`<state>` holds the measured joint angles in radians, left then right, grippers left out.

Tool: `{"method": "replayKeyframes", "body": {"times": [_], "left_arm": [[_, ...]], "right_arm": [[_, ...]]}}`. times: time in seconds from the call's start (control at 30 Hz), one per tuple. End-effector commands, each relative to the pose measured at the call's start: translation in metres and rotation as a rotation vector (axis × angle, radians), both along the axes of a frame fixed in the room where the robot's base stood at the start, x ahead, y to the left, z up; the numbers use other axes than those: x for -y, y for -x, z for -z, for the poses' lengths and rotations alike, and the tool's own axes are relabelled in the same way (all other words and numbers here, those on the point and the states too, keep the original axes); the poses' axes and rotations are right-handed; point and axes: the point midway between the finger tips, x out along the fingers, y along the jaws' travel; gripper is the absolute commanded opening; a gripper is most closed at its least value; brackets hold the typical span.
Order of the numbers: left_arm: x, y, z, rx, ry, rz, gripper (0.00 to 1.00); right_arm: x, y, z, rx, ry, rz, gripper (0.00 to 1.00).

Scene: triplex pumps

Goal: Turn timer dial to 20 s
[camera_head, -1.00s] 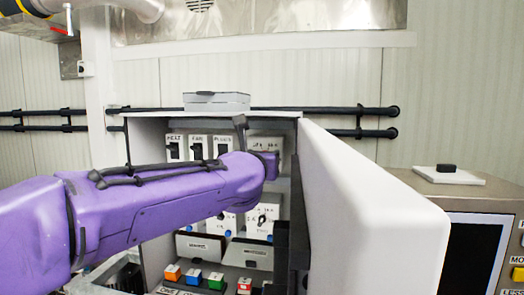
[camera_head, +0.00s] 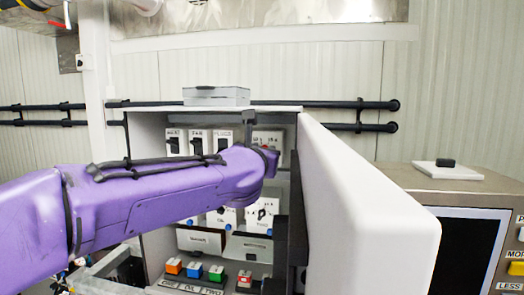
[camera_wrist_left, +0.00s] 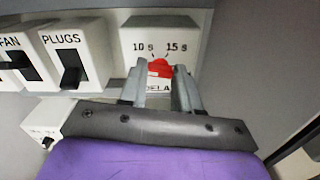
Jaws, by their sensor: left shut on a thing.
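The timer dial (camera_wrist_left: 160,68) is a small red knob on a white panel (camera_wrist_left: 195,35) marked 10 s and 15 s, with partly covered lettering below. My left gripper (camera_wrist_left: 161,84) is shut on the dial, one finger on each side. The dial's pointer direction is not clear, and no 20 s mark shows. My right gripper is not in view.
FAN (camera_wrist_left: 15,60) and PLUGS (camera_wrist_left: 75,55) switches sit left of the dial. The white cabinet door (camera_head: 370,215) stands open close on the right. Coloured buttons (camera_head: 195,270) lie below. A grey box (camera_head: 216,96) rests on the cabinet top.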

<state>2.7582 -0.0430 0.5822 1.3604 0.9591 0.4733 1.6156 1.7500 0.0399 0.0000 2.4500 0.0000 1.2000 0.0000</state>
Motion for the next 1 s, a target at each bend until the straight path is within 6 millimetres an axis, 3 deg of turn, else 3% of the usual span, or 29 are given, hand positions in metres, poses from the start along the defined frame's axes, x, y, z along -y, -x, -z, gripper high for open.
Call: {"method": "replayKeyframes", "body": {"times": [0.5,1.0], "left_arm": [[0.000,0.000,-0.001,0.067,-0.341,0.000,0.01],[0.000,0.000,0.001,0.085,-0.435,-0.002,0.01]], "right_arm": [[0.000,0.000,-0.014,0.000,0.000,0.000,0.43],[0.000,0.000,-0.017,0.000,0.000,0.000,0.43]]}}
